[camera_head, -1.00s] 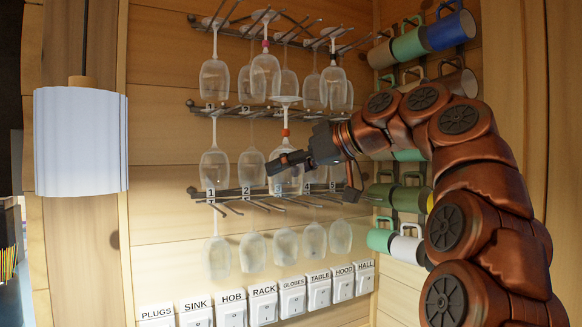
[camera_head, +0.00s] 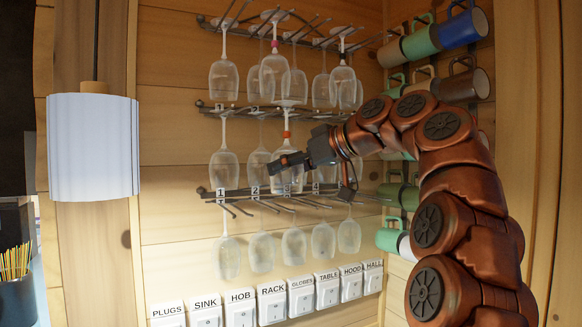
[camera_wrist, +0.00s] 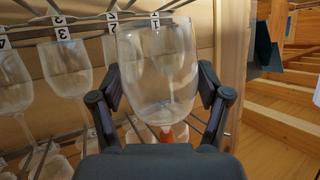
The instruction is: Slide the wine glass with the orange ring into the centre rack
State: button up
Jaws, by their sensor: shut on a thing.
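The wine glass with the orange ring (camera_head: 286,134) hangs upside down, its foot up and its bowl down. My gripper (camera_head: 284,163) is shut on its bowl, which also stands between the fingers in the wrist view (camera_wrist: 157,75). The orange ring shows on the stem below the bowl there. The centre rack (camera_head: 240,109) is a row of dark rods on the wall, with number labels. The held glass's foot is at about the height of these rods, in front of them. I cannot tell whether its stem is between two rods.
Other glasses hang from the centre rack, the top rack (camera_head: 213,22) and the lower rack (camera_head: 212,195). A glass with a pink ring (camera_head: 274,75) hangs on top. Mugs (camera_head: 421,40) hang on the right wall. Labelled switches (camera_head: 239,312) line the bottom.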

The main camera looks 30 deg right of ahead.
jog(key=shift+w+p, duration=1.05)
jog(key=shift+w, duration=1.85)
jog(key=shift+w+f, duration=0.1)
jog(key=shift+w, duration=0.05)
jog(key=o, duration=0.9)
jog(key=shift+p+v, duration=0.5)
jog(key=shift+v, duration=2.75)
dwell(0.8)
